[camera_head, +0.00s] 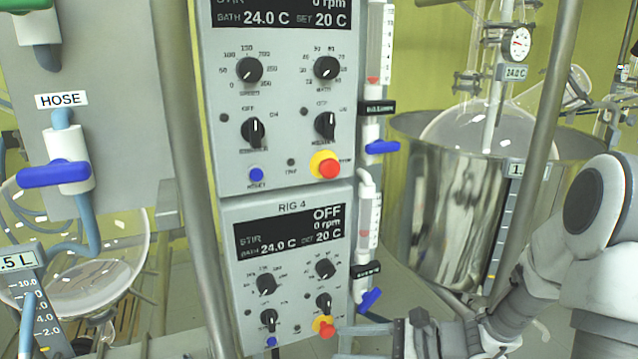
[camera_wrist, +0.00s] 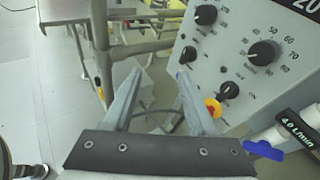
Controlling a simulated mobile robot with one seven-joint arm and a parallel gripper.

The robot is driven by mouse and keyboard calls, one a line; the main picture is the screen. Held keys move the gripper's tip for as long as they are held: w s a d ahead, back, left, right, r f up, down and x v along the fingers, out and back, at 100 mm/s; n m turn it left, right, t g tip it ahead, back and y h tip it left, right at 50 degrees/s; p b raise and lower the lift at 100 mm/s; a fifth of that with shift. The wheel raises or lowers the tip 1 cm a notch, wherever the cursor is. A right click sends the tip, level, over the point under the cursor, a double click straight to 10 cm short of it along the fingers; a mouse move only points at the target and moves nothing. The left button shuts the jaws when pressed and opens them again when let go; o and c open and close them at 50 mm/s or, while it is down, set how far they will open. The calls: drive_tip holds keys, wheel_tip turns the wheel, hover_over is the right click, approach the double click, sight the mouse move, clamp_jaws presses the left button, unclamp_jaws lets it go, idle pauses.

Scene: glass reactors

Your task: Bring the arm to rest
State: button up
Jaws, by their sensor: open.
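My gripper (camera_wrist: 158,88) is open in the wrist view, with its two grey fingers spread and nothing between them. In the head view my gripper (camera_head: 368,343) is at the bottom edge, partly cut off, just below the lower control panel (camera_head: 335,285) marked RIG 4. My arm comes in from the right. In the wrist view the right finger lies in front of the lower left part of the panel (camera_wrist: 240,40), near a red and yellow button (camera_wrist: 213,107). I cannot tell whether it touches.
The upper control panel (camera_head: 285,90) hangs above the lower one. Flow tubes with blue valves (camera_head: 381,147) stand beside them. A steel bath (camera_head: 440,210) with a glass flask is at the right. A blue hose valve (camera_head: 54,173) is at the left. Metal posts (camera_head: 190,150) run upright.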

drive_tip(key=s+d+r+n+g+h, duration=0.1)
drive_tip(key=s+d+r+n+h, duration=0.1)
drive_tip(key=s+r+n+h, duration=0.45)
drive_tip(key=s+d+r+n+g+h, duration=0.1)
drive_tip(key=s+d+r+n+h, duration=0.15)
drive_tip(key=s+n+h, duration=0.45)
drive_tip(key=s+d+r+n+t+p, duration=0.1)
drive_tip(key=d+r+n+p, duration=0.1)
drive_tip(key=r+p, duration=0.7)
drive_tip(key=s+d+r+n+t+p, duration=0.1)
drive_tip(key=r+n+p, duration=0.3)
drive_tip(key=r+p, duration=0.6)
wheel_tip(320, 180, up, 6)
drive_tip(key=shift+s+d+f+t, duration=0.1)
drive_tip(key=shift+s+d+t, duration=0.25)
drive_tip(key=shift+t, duration=0.45)
drive_tip(key=shift+h, duration=0.25)
